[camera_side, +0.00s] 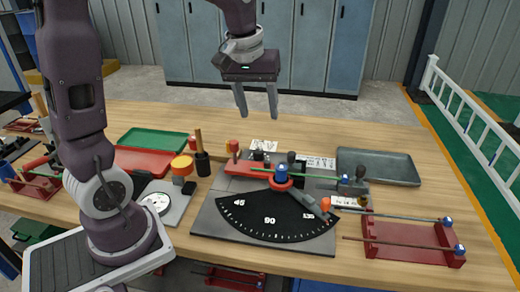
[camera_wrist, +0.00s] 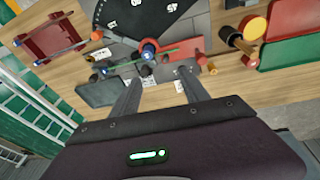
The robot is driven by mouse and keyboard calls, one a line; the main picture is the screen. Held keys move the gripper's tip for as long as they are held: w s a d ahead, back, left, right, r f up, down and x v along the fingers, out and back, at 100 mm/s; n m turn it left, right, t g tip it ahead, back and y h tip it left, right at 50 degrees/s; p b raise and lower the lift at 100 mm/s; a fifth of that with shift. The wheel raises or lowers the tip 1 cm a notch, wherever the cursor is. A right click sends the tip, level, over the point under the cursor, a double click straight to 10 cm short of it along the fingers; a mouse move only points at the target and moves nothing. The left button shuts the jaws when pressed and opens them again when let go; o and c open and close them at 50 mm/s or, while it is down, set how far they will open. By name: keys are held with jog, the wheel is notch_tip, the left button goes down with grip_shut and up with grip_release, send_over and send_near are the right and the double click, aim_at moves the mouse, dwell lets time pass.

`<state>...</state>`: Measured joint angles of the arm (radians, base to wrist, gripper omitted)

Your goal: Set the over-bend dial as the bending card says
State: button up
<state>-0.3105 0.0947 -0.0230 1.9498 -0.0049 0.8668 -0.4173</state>
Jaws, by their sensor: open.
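My gripper (camera_side: 258,112) is open and empty, high above the back of the bench; its two fingers also show in the wrist view (camera_wrist: 158,82). A round white-faced dial (camera_side: 157,203) sits on a grey plate left of the bender; I cannot tell whether it is the over-bend dial. The bender has a black angle plate (camera_side: 268,217) marked 45, 90 and another number, with a blue-topped centre pin (camera_side: 281,174). White printed cards lie behind it (camera_side: 317,162) and at its right (camera_side: 346,202). Their writing is too small to read.
A green rod (camera_side: 310,176) lies across the bender. A red rack (camera_side: 412,240) holding rods stands right, and a grey tray (camera_side: 378,166) stands back right. Green (camera_side: 153,141) and red (camera_side: 144,161) trays, an orange-topped post (camera_side: 182,167) and a black cup (camera_side: 202,163) stand left.

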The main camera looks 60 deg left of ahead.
jog(key=w+a+f+n+g, duration=0.1)
jog(key=w+a+f+n, duration=0.1)
jog(key=w+a+f, duration=0.25)
jog(key=n+g, duration=0.1)
jog(key=n, duration=0.3)
send_over(258, 151)
jog(key=shift+h, duration=0.4)
jog(key=f, duration=1)
jog(key=shift+s+d+f, duration=0.1)
jog(key=shift+s+d, duration=0.1)
jog(key=f, duration=0.7)
jog(key=shift+w+a+f, duration=0.15)
jog(key=shift+w+f, duration=0.05)
jog(key=shift+f, duration=0.2)
grip_shut()
